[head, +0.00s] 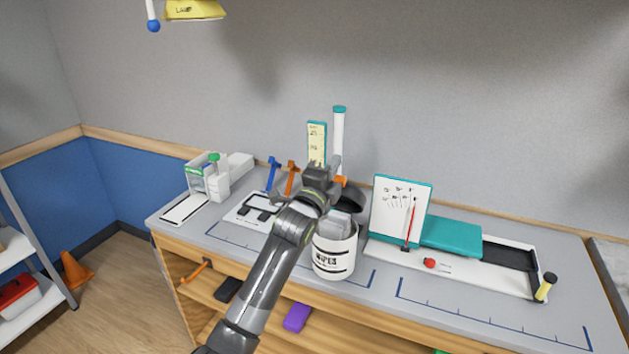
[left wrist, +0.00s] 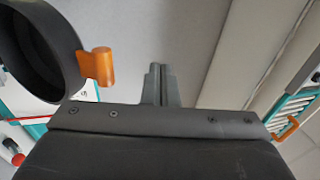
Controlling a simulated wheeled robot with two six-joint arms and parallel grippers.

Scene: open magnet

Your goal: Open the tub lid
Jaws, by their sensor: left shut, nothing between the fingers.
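The white wipes tub (head: 336,255) stands on the grey worktop, with pale wipes showing in its open mouth. Its dark round lid (head: 351,199) is raised and tilted back at the rear of the tub, with an orange tab (head: 341,180) at its upper edge. In the left wrist view the lid (left wrist: 72,42) is at the upper left, with the orange tab (left wrist: 98,66) beside it. My left gripper (head: 317,174) is above and left of the tub; its fingers (left wrist: 161,84) are shut and empty, apart from the tab. My arm hides part of the tub's left side.
Blue (head: 272,175) and orange clamps, a tall white tube (head: 339,130) and a yellow card (head: 316,140) are behind my arm. The worktop's front right is clear.

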